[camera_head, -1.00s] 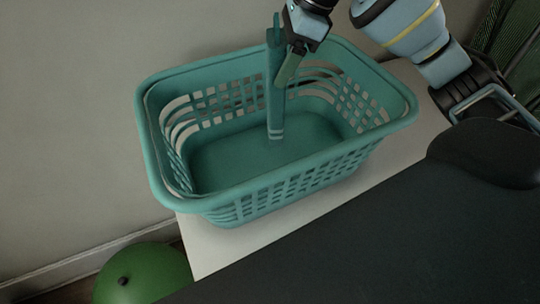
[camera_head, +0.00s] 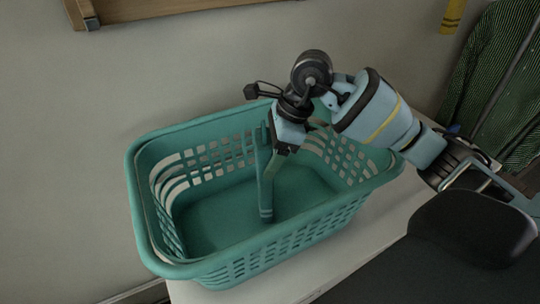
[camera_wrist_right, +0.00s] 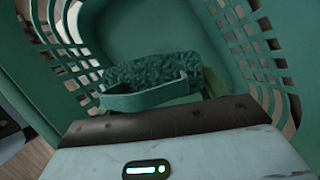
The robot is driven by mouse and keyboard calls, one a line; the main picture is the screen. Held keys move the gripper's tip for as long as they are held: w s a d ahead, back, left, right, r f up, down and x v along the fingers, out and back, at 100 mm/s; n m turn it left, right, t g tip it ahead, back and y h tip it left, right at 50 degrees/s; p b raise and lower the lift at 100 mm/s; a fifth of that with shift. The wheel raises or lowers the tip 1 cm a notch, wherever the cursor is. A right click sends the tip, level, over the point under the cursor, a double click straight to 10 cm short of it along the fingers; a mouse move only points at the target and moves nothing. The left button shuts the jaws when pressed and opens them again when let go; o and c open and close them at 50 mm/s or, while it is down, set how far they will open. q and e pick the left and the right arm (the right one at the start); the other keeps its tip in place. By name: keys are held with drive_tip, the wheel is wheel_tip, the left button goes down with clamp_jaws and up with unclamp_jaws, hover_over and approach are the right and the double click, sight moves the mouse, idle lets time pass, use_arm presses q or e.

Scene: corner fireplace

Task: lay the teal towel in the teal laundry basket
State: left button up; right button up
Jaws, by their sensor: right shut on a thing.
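The teal laundry basket (camera_head: 150,235) stands upright on a pale surface, with slotted walls and an open top. The teal towel (camera_head: 265,192) hangs as a narrow upright strip inside the basket, its lower end with light bands at or close to the floor; I cannot tell if it touches. My right gripper (camera_head: 273,165) reaches in from the right and is shut on the towel's upper part. In the right wrist view the towel (camera_wrist_right: 150,72) shows textured beyond the gripper, with the basket's walls (camera_wrist_right: 205,35) around it. My left gripper is not in view.
The pale surface (camera_head: 360,250) shows in front of the basket. A plain wall (camera_head: 200,70) rises behind it. A wooden-edged thing (camera_head: 150,10) is on the wall at upper left. Dark green striped cloth (camera_head: 505,80) hangs at the right.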

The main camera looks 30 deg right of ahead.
drive_tip(key=shift+f, duration=0.6)
drive_tip(key=o, duration=1.5)
drive_tip(key=v, duration=1.2)
